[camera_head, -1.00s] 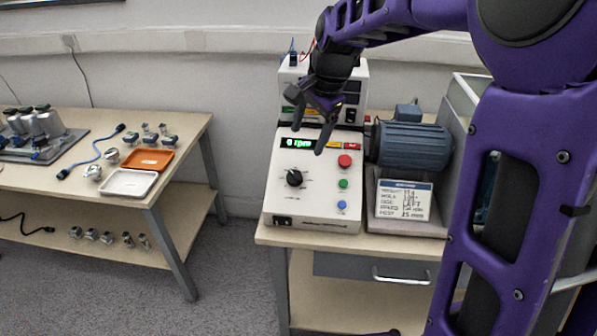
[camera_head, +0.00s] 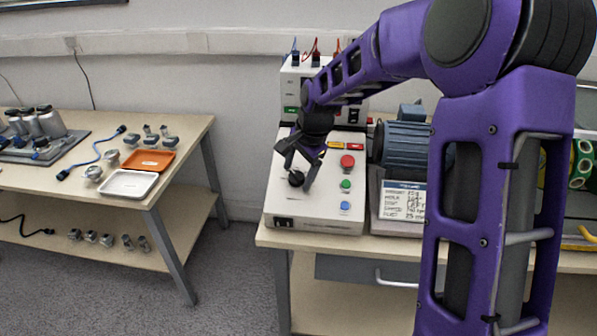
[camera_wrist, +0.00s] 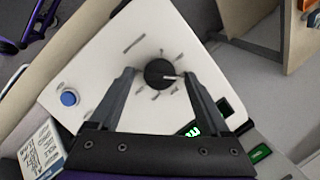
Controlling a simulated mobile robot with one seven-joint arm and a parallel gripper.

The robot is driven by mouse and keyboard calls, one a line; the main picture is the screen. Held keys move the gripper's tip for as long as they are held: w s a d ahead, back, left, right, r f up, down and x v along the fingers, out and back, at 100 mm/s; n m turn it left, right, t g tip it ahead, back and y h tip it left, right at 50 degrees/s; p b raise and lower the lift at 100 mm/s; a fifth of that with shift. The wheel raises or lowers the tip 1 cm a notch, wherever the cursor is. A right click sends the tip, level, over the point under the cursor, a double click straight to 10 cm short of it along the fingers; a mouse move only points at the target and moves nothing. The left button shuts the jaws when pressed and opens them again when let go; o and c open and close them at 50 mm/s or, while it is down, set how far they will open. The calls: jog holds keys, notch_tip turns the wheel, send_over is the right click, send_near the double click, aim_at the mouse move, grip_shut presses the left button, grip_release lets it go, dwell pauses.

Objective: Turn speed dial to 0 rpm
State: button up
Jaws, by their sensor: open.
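The black speed dial (camera_head: 296,178) sits on the sloped white face of the control box (camera_head: 283,208). In the wrist view the round dial (camera_wrist: 160,73) shows a white pointer line and tick marks around it. My gripper (camera_head: 297,172) is open, with its fingertips (camera_wrist: 158,74) on either side of the dial. I cannot tell whether they touch it. The green display (camera_wrist: 192,130) is partly hidden by a finger in the wrist view, and my arm covers it in the head view, so its reading cannot be made out.
Red (camera_head: 347,161), green (camera_head: 346,184) and blue (camera_head: 345,205) buttons lie right of the dial. A blue-grey motor (camera_head: 402,150) with a label card (camera_head: 404,200) stands to the right. A side table at left holds an orange tray (camera_head: 148,161) and a white tray (camera_head: 128,184).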

jog(key=shift+c, duration=0.3)
grip_shut()
jog(key=shift+r, duration=0.1)
jog(key=n+p, duration=0.1)
jog(key=n, duration=0.1)
jog(key=n+h+p, duration=0.1)
jog(key=n, duration=0.1)
jog(key=shift+w+a+r+g+p, duration=0.1)
jog(key=shift+a+g+p, duration=0.1)
jog(key=shift+g+p, duration=0.2)
jog(key=n, duration=0.2)
jog(key=n+h+p, duration=0.1)
jog(key=n, duration=0.1)
jog(key=shift+a+n+g+h+p, duration=0.15)
jog(key=shift+n+g+h+p, duration=0.15)
jog(key=n+h, duration=0.1)
jog(key=n, duration=0.3)
jog(key=shift+a+p, duration=0.15)
jog(key=shift+p, duration=0.25)
jog(key=n+h, duration=0.1)
jog(key=n, duration=0.3)
jog(key=shift+a, duration=0.1)
jog(key=shift+h, duration=0.3)
